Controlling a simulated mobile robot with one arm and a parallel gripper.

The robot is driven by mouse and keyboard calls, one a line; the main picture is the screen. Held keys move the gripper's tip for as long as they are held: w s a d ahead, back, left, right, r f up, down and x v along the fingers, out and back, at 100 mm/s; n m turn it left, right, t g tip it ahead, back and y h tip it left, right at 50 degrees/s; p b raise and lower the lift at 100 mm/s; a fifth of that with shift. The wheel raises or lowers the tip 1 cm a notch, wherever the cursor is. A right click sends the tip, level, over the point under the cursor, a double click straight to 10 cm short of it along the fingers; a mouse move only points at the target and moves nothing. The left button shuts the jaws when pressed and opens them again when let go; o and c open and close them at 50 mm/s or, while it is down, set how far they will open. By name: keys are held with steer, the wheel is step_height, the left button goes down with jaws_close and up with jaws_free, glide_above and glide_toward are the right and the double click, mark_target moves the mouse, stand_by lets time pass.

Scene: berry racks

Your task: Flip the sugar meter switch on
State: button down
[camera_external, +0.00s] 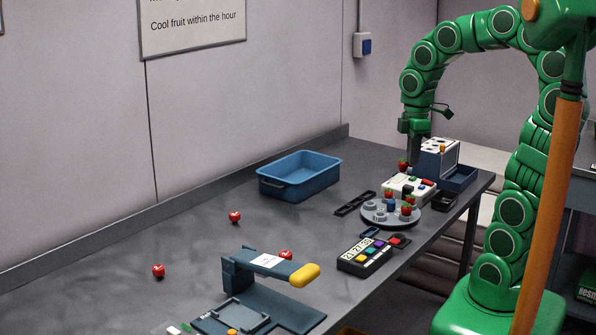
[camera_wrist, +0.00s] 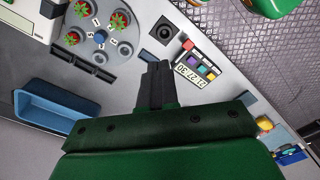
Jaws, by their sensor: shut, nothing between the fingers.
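No thing in view can be read as the sugar meter, and I cannot make out a switch or its position. A white-and-blue device with an orange knob (camera_external: 436,160) stands behind that box. In the wrist view my gripper (camera_wrist: 157,68) is shut and empty, with the turntable (camera_wrist: 88,38) at upper left and part of a white device (camera_wrist: 30,20) at the corner.
A blue tray (camera_external: 268,183) sits near the wall. A timer with coloured buttons (camera_external: 352,262) lies near the front edge; it shows right of my gripper in the wrist view (camera_wrist: 184,78).

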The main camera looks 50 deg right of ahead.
steer(key=w+d+n, duration=0.3)
steer(key=w+d, duration=0.1)
steer(key=d, duration=0.3)
steer(key=n+t, duration=0.2)
steer(key=n, duration=0.3)
glide_above(405, 178)
steer(key=s, duration=0.2)
steer(key=f, duration=0.2)
steer(key=shift+s+f, duration=0.2)
steer(key=shift+f, duration=0.1)
steer(key=f, duration=0.4)
steer(key=w+f, duration=0.1)
steer(key=f, duration=0.4)
steer(key=w+f, duration=0.1)
steer(key=f, duration=0.3)
steer(key=shift+f, duration=0.45)
